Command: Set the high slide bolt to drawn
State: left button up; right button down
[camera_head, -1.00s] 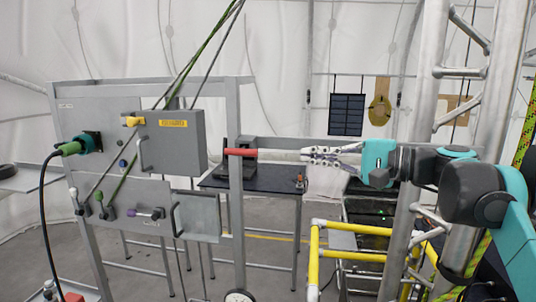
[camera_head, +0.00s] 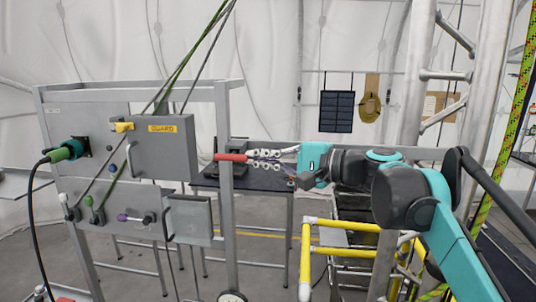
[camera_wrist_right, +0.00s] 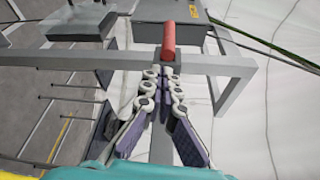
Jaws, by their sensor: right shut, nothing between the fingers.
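A yellow knob (camera_head: 123,127) sits high on the grey panel (camera_head: 62,115), left of the box labelled GUARD (camera_head: 160,150); I cannot tell whether it is the high slide bolt. A purple-knobbed bolt (camera_head: 124,217) lies lower on the panel. A red cylindrical handle (camera_head: 229,157) sticks out to the right at the frame post. My right gripper (camera_head: 250,160) is shut and empty, its fingertips close to the handle's right end. In the right wrist view the fingertips (camera_wrist_right: 166,70) meet just below the red handle (camera_wrist_right: 168,42); contact is unclear. My left gripper is out of view.
A grey upright post (camera_head: 224,200) and top rail frame the panel. Taut ropes (camera_head: 186,60) slant across the upper panel. A dark table (camera_head: 262,178) stands behind. Yellow rails (camera_head: 306,262) and a metal truss (camera_head: 395,215) stand near my right arm.

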jog(key=s+a, duration=0.1)
jog(key=s, duration=0.5)
jog(key=shift+s, duration=0.15)
dwell(0.4)
jog(key=shift+a, duration=0.1)
